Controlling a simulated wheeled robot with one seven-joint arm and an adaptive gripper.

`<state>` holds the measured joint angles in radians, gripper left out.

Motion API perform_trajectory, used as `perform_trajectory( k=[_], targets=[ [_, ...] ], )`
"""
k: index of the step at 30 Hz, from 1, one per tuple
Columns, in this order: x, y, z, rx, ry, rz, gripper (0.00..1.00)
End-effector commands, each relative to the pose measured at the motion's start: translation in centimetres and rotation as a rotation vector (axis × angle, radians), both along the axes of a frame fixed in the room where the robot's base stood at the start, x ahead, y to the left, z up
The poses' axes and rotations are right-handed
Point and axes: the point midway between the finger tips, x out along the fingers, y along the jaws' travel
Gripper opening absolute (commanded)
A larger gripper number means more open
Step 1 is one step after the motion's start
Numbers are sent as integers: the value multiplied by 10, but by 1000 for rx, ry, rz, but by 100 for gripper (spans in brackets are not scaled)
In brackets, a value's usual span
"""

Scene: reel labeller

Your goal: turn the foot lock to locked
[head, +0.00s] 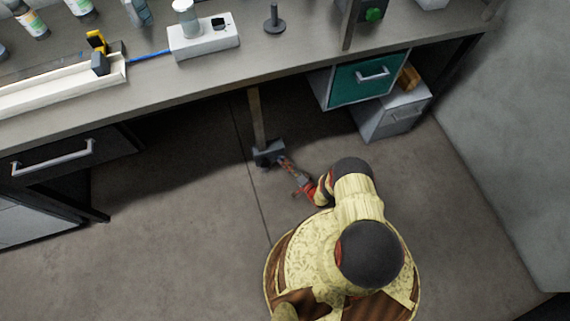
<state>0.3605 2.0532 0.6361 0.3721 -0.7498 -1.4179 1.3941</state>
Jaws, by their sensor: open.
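A dark grey block (266,156), which looks like the foot lock, sits at the foot of a brown upright post (256,112) under the front edge of the bench. Its lock position is too small to read. My gripper (285,164) is low by the floor at the right side of the block. Its fingers point up and left toward the block, and the jaws are open. The fingertips are at or very near the block; I cannot tell whether they touch it. My arm comes from the lower right and leaves the block mostly in view.
The bench top (235,72) overhangs the block. A green-fronted drawer (355,82) and a grey box (392,118) stand to the right. A dark drawer unit (50,165) is at the left. The floor (175,215) is clear to the left of my base.

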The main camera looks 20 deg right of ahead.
Motion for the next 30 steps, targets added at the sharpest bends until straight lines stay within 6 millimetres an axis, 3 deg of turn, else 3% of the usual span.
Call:
perform_trajectory(
  k=[9, 15, 26, 30],
  targets=[
    [-46, -20, 4, 1, 2, -5, 50],
    [-61, -26, 6, -1, 1, -3, 50],
    [-64, -26, 6, -1, 2, -2, 47],
    [-44, -36, 3, -29, 54, -18, 39]
  ],
)
